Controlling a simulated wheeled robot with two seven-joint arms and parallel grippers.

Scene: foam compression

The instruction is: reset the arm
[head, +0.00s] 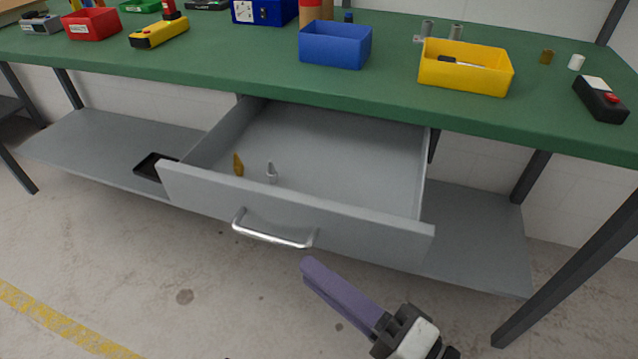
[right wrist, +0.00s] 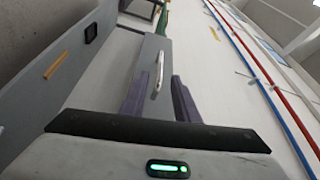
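My right gripper (head: 309,266) is in front of the open drawer, near the lower middle of the head view. Its two purple fingers stand apart in the right wrist view (right wrist: 160,78), with nothing between the tips. The silver drawer handle (head: 270,237) shows beyond that gap in the wrist view; in the head view the fingertips are just right of it and lower, apart from it. The grey drawer (head: 340,222) is pulled out under the bench and holds a small brass piece (head: 238,165) and a small grey piece (head: 271,173). My left gripper is not in view.
The green bench (head: 230,75) carries a blue bin (head: 335,46), a yellow bin (head: 466,78), a red bin (head: 92,27) and a black device with a red button (head: 601,101). A grey lower shelf (head: 105,145) holds a black tray (head: 153,167). The floor in front looks clear.

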